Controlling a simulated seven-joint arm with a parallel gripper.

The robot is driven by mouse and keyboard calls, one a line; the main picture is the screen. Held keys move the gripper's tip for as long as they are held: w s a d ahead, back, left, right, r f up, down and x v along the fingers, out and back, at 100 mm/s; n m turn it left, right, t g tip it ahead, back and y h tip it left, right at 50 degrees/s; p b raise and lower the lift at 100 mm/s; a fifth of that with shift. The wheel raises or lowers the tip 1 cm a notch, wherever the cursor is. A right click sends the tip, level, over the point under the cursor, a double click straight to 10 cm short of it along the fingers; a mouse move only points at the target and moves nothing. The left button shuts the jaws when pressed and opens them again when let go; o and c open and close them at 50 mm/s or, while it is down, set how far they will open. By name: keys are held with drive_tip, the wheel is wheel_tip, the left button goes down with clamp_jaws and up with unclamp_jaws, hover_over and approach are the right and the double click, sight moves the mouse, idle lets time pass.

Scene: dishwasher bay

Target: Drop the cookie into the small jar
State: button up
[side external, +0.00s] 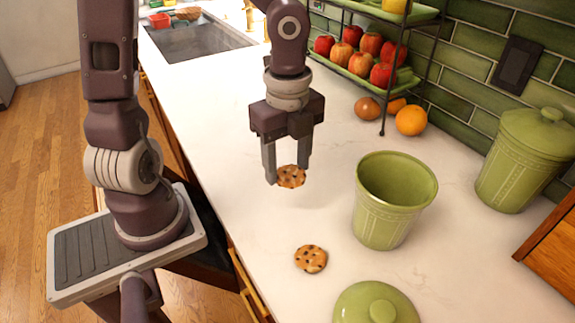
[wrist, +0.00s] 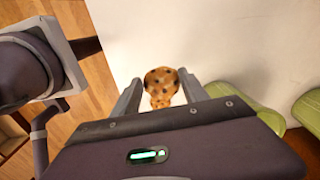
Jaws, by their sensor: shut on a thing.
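My gripper (side external: 287,180) is shut on a chocolate-chip cookie (side external: 291,177), held above the white counter. The held cookie also shows between the fingertips in the wrist view (wrist: 161,78). The open green jar (side external: 383,222) stands upright on the counter, right of my gripper and apart from it. Its mouth faces up, and its bottom inside is hidden. A second cookie (side external: 310,259) lies flat on the counter, in front of the gripper and left of the jar. A green lid (side external: 375,306) with a round knob lies at the bottom edge of the side view.
A lidded green jar (side external: 520,165) stands at the right by the tiled wall. A wire rack (side external: 384,110) with apples on green trays stands behind, with an orange (side external: 411,120) beside it. A wooden box (side external: 550,250) is at far right. The counter between gripper and open jar is clear.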

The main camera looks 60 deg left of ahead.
sight(289, 171)
wheel_tip(289, 171, up, 15)
drive_tip(key=w+d+r, duration=0.4)
drive_tip(key=w, duration=0.3)
drive_tip(key=w+d+f, duration=0.4)
drive_tip(key=w+d, duration=0.2)
drive_tip(key=d, duration=0.4)
wheel_tip(289, 171, down, 11)
drive_tip(key=shift+r, duration=0.2)
drive_tip(key=o, duration=0.8)
drive_tip(key=shift+r, duration=0.15)
